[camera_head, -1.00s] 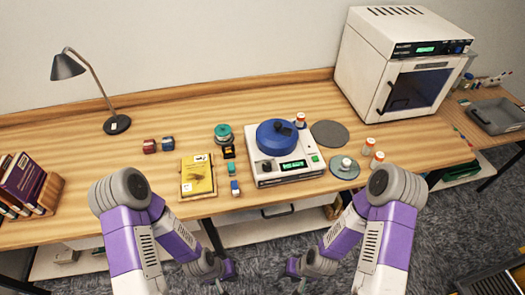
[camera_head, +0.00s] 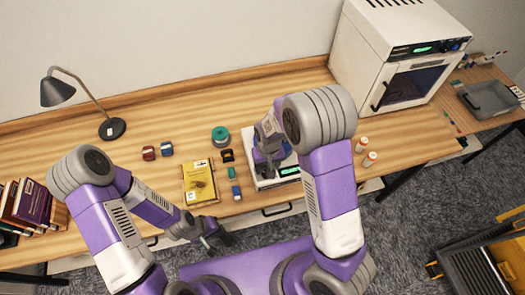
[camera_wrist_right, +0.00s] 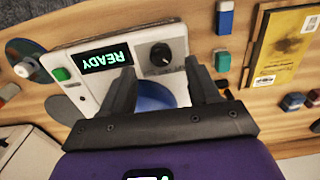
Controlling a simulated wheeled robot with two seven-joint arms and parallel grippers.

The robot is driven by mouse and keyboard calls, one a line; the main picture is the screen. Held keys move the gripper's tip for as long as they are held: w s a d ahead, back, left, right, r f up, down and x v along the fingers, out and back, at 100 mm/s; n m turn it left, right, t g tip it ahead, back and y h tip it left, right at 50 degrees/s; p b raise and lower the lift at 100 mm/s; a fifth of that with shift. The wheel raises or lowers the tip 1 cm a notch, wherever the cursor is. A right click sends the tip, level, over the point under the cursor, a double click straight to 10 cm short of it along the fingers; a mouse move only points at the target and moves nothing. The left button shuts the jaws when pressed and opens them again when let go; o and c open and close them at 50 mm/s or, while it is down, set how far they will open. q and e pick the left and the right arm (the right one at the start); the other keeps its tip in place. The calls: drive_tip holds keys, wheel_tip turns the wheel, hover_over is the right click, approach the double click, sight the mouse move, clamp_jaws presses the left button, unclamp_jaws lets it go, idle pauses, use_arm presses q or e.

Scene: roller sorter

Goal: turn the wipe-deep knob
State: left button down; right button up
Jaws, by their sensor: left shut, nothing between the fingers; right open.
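A white machine (camera_head: 264,184) with a blue lid (camera_wrist_right: 152,97) stands on the bench, mostly covered by my right arm in the head view. In the right wrist view its front panel (camera_wrist_right: 180,45) carries a black round knob (camera_wrist_right: 160,54) with a pointer mark, and a lit display (camera_wrist_right: 107,57) reading READY. My right gripper (camera_wrist_right: 160,67) is open over the machine, its fingertips on either side of the knob in that picture, with nothing between them. I cannot tell whether they touch the knob. My left gripper (camera_head: 217,241) is shut and empty in front of the bench.
A green button (camera_wrist_right: 61,74) sits beside the display. A yellow book (camera_head: 197,183) and small blocks (camera_head: 236,192) lie left of the machine. Orange-capped bottles (camera_head: 369,158) stand to its right. A lamp (camera_head: 112,128) and a white oven (camera_head: 392,50) stand further out.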

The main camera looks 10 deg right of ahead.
drive_tip(key=shift+w+r, duration=0.45)
drive_tip(key=shift+r, duration=0.25)
drive_tip(key=shift+w+f, duration=0.1)
drive_tip(key=shift+f, duration=0.2)
wheel_tip(320, 180, down, 7)
drive_tip(key=shift+r, duration=0.15)
drive_tip(key=c, duration=1)
